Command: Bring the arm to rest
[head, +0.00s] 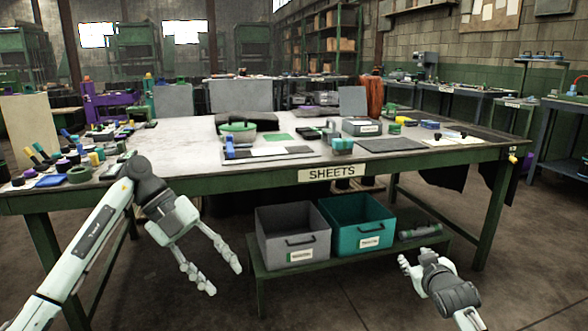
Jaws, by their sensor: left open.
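My left arm comes in from the left, and its gripper (226,281) hangs in front of the table's front edge, to the left of the grey bin. Its two fingers are spread apart with nothing between them. My right gripper (408,262) is at the lower right, in front of the low shelf's right end and below the tabletop. Its fingers are seen nearly end-on, so how far they are apart is unclear. I see nothing held in it.
A long table (230,184) with a "SHEETS" label (332,173) carries tools and several small parts. A grey bin (292,226) and a teal bin (357,212) stand on the low shelf (345,258) beneath. The floor (520,265) at the right is clear.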

